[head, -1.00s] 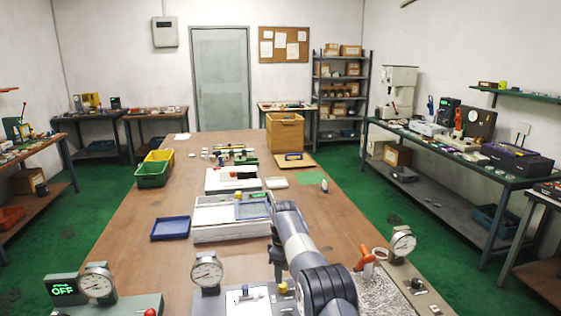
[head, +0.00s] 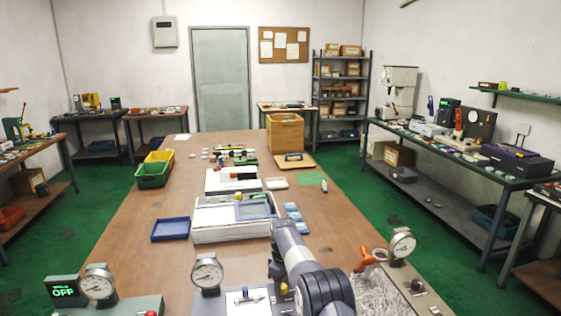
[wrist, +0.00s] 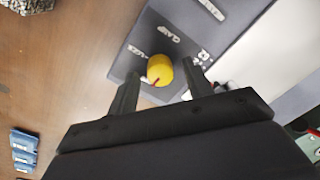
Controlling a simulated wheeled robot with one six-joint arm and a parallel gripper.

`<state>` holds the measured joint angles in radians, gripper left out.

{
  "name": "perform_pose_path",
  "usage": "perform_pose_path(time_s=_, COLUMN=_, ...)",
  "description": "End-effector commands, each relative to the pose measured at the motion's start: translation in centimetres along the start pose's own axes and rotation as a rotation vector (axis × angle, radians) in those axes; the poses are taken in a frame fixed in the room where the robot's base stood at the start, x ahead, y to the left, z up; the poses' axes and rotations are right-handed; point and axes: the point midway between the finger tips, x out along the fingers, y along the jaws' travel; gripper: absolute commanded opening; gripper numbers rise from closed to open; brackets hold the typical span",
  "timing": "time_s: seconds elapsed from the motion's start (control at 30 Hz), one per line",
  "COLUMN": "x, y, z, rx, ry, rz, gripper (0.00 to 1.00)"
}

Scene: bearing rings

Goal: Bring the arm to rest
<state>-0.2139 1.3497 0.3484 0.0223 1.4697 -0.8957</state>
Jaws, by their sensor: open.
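My gripper (wrist: 160,68) is open in the wrist view, its two dark fingers pointing toward a yellow round knob (wrist: 160,70) with a red mark. The knob stands on a grey plate (wrist: 133,62) with white lettering and shows between the fingertips. I see no contact, and the gap in height is hard to judge. In the head view my arm (head: 295,258) reaches over the front of the bench and bends down. The gripper there is mostly hidden by the arm, close to the grey dial gauge stand (head: 207,273).
Blue small boxes (head: 296,218) lie right of the white tray unit (head: 232,233). A dial gauge (head: 403,243) and an orange-handled tool (head: 365,258) stand to the right. A blue tray (head: 170,229) lies left. Bare bench (head: 140,262) is free at the left.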

Motion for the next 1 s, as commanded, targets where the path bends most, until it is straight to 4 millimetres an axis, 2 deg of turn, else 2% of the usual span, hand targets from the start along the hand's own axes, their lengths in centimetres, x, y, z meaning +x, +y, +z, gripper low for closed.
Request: perform_pose_path(time_s=1.0, x=-0.1, y=0.11, z=0.19, rx=0.83, ry=0.029, rz=-0.001, gripper=0.48)
